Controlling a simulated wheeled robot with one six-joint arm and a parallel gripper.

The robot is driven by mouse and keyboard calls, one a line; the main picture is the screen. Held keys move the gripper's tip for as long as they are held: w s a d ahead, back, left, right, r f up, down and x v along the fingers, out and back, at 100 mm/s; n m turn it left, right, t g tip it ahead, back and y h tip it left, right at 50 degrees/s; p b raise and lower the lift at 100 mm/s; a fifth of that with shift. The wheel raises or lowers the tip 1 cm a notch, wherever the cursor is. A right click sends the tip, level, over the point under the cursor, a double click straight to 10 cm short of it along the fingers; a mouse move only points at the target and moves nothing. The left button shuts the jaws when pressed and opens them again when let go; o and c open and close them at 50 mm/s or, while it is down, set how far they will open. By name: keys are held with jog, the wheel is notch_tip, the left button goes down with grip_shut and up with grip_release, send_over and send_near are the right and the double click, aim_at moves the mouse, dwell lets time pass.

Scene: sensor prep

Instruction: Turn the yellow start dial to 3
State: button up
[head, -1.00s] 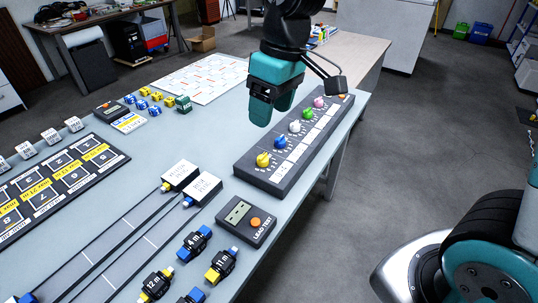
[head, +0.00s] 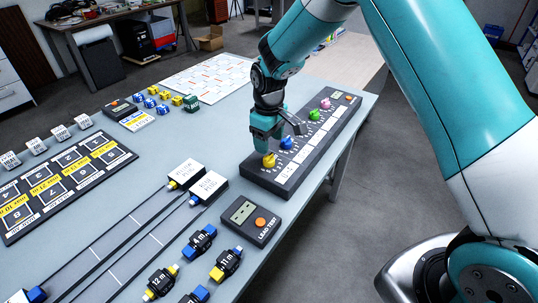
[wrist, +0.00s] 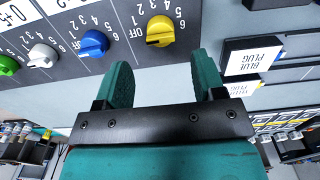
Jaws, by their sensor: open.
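The yellow start dial (head: 269,160) is the nearest knob on the long dark control panel (head: 262,183). In the wrist view the yellow dial (wrist: 160,31) lies beyond the fingertips, roughly in line with the gap between them. My gripper (head: 266,132) is open and empty, just above and behind the dial in the head view. Both teal fingers (wrist: 164,68) show in the wrist view, apart from the dial.
Blue (head: 287,143), green (head: 314,114) and pink (head: 325,103) dials follow along the panel; a white dial also shows in the wrist view (wrist: 43,56). A lead tester (head: 249,220) and white plug boxes (head: 208,187) stand nearby. The table's right edge runs close beside the panel.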

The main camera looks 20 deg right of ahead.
aim_at(269, 155)
notch_tip(269, 155, down, 7)
jog(key=shift+r+p, duration=0.2)
jog(key=shift+p, duration=0.1)
jog(key=shift+c, duration=0.2)
jog(key=c, duration=0.9)
